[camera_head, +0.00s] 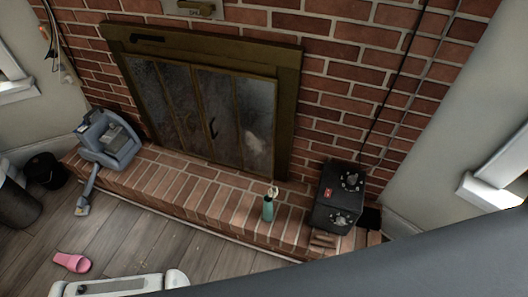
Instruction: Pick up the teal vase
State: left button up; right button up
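The teal vase (268,209) stands upright on the brick hearth (205,200), near its front edge and right of the middle. It is small and narrow, with light and brownish items sticking out of its top. Nothing touches its sides. Neither of my grippers shows in the head view, so I cannot see whether they are open or shut.
A black box with knobs (331,212) stands right of the vase. The fireplace doors (205,115) are behind it. A blue-grey appliance (104,148) sits at the hearth's left end. A pink object (72,262) lies on the wooden floor (150,240). Dark bins (18,208) stand far left.

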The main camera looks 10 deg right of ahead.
aim_at(268, 212)
jog(key=z, duration=0.4)
jog(key=k+l+u, duration=0.1)
jog(key=l+u, duration=0.2)
jog(key=k+l+u, duration=0.25)
jog(key=l, duration=0.15)
jog(key=l+u, duration=0.3)
jog(key=k+l+u, duration=0.25)
